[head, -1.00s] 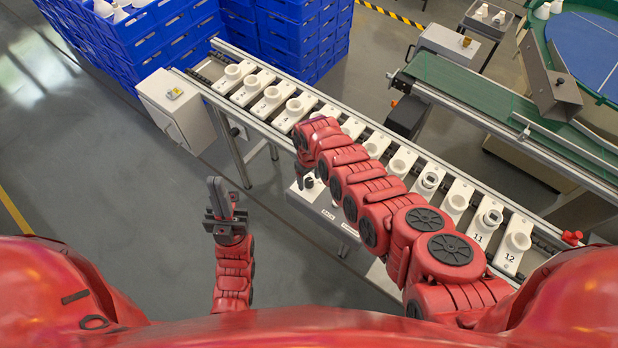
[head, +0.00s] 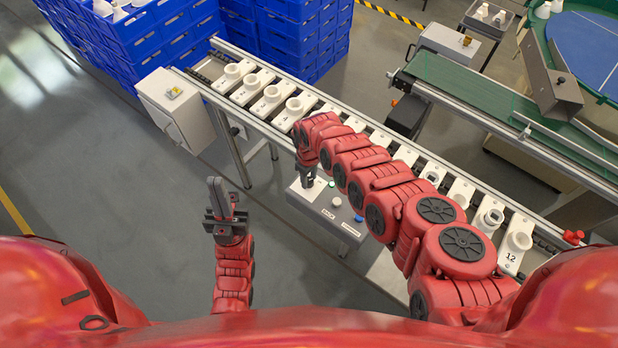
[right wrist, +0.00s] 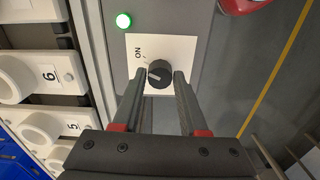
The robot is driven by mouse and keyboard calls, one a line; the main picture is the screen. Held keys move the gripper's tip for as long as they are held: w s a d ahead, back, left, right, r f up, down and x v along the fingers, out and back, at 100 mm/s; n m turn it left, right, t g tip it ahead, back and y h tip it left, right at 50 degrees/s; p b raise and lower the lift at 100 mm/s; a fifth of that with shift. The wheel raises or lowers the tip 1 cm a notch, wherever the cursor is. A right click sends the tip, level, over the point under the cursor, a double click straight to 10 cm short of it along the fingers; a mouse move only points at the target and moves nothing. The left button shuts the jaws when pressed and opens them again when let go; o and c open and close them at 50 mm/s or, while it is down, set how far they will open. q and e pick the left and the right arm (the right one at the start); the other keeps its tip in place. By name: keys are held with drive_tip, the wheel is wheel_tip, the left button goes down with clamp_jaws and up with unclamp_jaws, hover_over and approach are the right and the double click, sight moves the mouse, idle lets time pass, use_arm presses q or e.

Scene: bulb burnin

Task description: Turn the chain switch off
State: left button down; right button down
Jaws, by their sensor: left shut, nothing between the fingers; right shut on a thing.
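The chain switch is a round black knob (right wrist: 159,73) on a white plate (right wrist: 178,48) with the word ON printed at its upper left. In the right wrist view, my right gripper (right wrist: 160,80) has its fingers on either side of the knob and is shut on it. A green lamp (right wrist: 124,20) beside the plate is lit. In the head view, my right gripper (head: 306,182) is at the left part of the grey control panel (head: 350,229), hiding the knob. My left gripper (head: 222,202) is shut and empty, away from the panel over the floor.
A conveyor (head: 232,102) carries a row of white numbered socket carriers behind the panel. A grey-white box (head: 176,108) stands at its left end. Blue crates (head: 140,50) are stacked behind. A green belt (head: 470,92) runs at the right. Floor around my left gripper is free.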

drive_tip(key=n+b, duration=0.1)
drive_tip(key=n, duration=0.1)
drive_tip(key=shift+w+f+n+b, duration=0.1)
drive_tip(key=shift+f+n+b, duration=0.05)
drive_tip(key=shift+n+b, duration=0.25)
drive_tip(key=n+b, duration=0.2)
drive_tip(key=n, duration=0.1)
drive_tip(key=shift+n+b, duration=0.3)
drive_tip(key=shift+b, duration=0.1)
drive_tip(key=shift+n+b, duration=0.7)
drive_tip(key=shift+n, duration=0.5)
drive_tip(key=shift+n+b, duration=0.6)
drive_tip(key=shift+n, duration=0.9)
drive_tip(key=shift+c, duration=2.2)
unclamp_jaws()
